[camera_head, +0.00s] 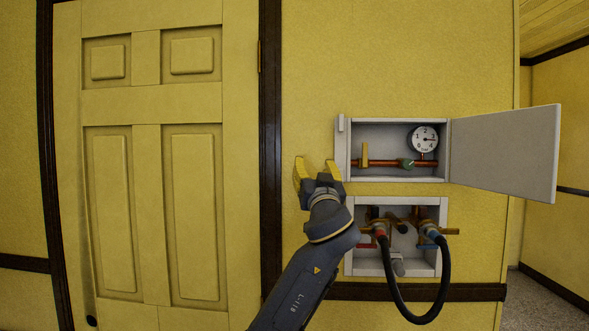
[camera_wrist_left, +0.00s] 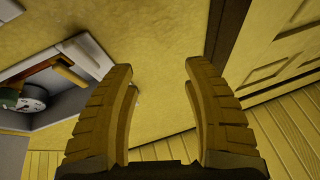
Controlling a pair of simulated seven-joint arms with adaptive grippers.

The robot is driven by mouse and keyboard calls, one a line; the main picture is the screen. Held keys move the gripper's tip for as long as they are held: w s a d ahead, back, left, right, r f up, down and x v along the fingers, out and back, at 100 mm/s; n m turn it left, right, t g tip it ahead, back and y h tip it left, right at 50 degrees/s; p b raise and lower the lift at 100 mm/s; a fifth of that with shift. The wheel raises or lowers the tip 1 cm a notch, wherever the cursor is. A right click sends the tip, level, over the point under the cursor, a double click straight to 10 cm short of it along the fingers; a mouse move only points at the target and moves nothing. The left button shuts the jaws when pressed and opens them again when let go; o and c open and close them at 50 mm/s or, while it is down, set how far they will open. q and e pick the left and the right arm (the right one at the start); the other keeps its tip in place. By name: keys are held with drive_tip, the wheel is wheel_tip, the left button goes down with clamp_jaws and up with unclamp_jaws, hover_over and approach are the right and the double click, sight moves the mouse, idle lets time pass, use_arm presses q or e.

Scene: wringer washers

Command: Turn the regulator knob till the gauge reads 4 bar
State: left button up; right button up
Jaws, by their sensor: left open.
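The round white gauge (camera_head: 424,139) sits in the upper wall box (camera_head: 398,121). Its dark needle points right, near the 3; the exact reading is too small to tell. The green regulator knob (camera_head: 406,163) is on the copper pipe below the gauge. My left gripper (camera_head: 317,166) is open and empty, left of the box and apart from the knob. In the left wrist view the open fingers (camera_wrist_left: 160,68) face bare wall, with the gauge (camera_wrist_left: 32,104) and part of the green knob (camera_wrist_left: 8,98) at the left edge. My right gripper is out of view.
A yellow lever (camera_head: 365,154) stands on the pipe's left part. The grey box door (camera_head: 505,150) hangs open to the right. A lower box (camera_head: 432,270) holds taps and a looping black hose (camera_head: 390,285). A panelled yellow door (camera_head: 145,180) is at the left.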

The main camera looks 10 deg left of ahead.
use_arm(q)
drive_tip(key=shift+w+a+y, duration=0.15)
drive_tip(key=shift+a+y, duration=0.35)
drive_tip(key=shift+a, duration=1.25)
